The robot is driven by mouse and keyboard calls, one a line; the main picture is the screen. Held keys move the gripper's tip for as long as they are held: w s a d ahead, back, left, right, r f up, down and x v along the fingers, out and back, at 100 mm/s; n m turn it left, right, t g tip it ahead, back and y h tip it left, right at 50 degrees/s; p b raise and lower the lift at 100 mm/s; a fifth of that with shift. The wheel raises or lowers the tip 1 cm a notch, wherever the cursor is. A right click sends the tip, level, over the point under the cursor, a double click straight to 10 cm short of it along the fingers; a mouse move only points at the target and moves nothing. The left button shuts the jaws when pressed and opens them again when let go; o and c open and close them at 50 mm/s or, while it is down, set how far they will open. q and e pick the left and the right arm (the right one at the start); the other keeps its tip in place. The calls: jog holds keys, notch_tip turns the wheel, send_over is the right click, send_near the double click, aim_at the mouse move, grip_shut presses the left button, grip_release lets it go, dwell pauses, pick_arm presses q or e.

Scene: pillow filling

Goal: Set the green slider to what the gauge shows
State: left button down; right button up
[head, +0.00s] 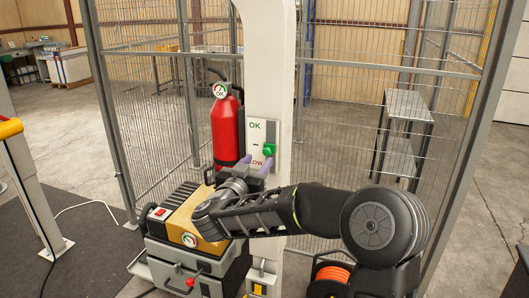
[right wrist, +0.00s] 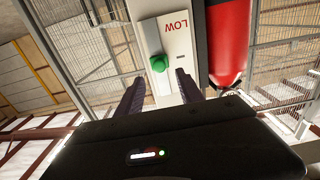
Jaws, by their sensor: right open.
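The green slider (head: 269,150) sits in a dark slot on a pale panel (head: 256,131) marked OK above and LOW below. It stands in the lower half, above the LOW mark. A round gauge (head: 219,90) with red and green parts and an OK label is on top of the red fire extinguisher; its needle is too small to read surely. My right gripper (head: 255,167) is open just below the slider. In the right wrist view the slider (right wrist: 158,63) shows beyond and between the purple fingers (right wrist: 160,88), apparently untouched. My left gripper is out of view.
The red extinguisher (head: 226,130) stands left of the panel on the white post (head: 267,55). A yellow-and-black machine (head: 185,215) with a second small gauge (head: 190,240) is below. Wire fence surrounds the post, and a metal rack (head: 402,130) is behind it.

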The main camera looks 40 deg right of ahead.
aim_at(266, 152)
jog(key=shift+p+x, duration=0.8)
jog(key=shift+x, duration=3.2)
jog(key=shift+f, duration=0.1)
jog(key=shift+c, duration=0.3)
grip_shut()
